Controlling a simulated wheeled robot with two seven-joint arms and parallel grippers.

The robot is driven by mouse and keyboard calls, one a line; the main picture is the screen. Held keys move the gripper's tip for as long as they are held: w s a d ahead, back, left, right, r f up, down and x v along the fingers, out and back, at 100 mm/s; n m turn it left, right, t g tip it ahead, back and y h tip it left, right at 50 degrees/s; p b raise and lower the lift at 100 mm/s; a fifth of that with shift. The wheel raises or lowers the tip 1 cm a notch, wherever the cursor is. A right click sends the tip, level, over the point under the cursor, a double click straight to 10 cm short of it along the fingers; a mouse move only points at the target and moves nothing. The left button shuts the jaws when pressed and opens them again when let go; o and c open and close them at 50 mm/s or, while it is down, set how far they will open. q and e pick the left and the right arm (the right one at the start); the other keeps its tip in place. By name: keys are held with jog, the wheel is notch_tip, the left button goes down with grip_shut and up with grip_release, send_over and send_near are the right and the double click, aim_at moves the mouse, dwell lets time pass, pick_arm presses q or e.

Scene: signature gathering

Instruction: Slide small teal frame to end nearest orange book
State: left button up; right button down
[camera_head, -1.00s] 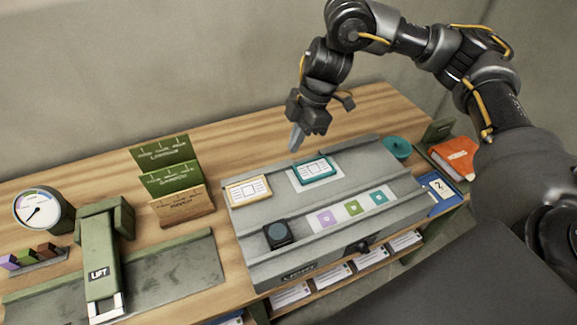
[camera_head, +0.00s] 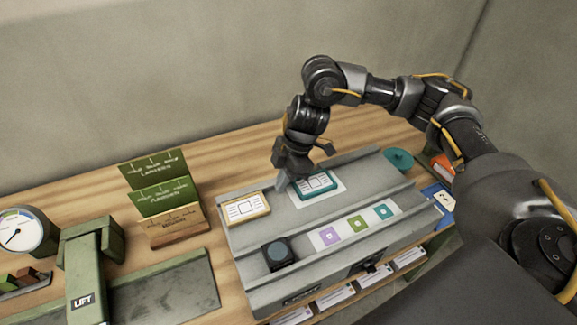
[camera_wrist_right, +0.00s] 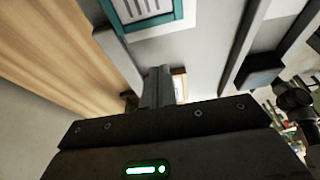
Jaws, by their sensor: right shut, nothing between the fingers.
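The small teal frame (camera_head: 317,186) lies on the grey slotted panel (camera_head: 330,222), on a white patch near its back edge. It also shows at the top of the right wrist view (camera_wrist_right: 145,12). A tan frame (camera_head: 246,208) lies to its left on the same panel. The orange book (camera_head: 441,167) is at the far right, partly hidden behind my right arm. My right gripper (camera_head: 280,184) is shut and empty, pointing down just left of the teal frame. I cannot tell whether it touches the frame. My left gripper is out of view.
A dark block with a round top (camera_head: 279,254) sits on the panel's front left. Purple, green and teal tiles (camera_head: 357,224) lie on a white strip. A teal dish (camera_head: 398,159) is right of the panel. Green and brown card holders (camera_head: 160,196) stand to the left.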

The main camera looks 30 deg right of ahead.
aim_at(314, 184)
jog(key=shift+x, duration=0.9)
jog(key=shift+d+f+p, duration=0.15)
jog(key=shift+d+p, duration=0.15)
jog(key=shift+p, duration=0.05)
jog(key=shift+s+d+f+p, duration=0.15)
jog(key=shift+d+p, duration=0.2)
jog(key=shift+d, duration=1.25)
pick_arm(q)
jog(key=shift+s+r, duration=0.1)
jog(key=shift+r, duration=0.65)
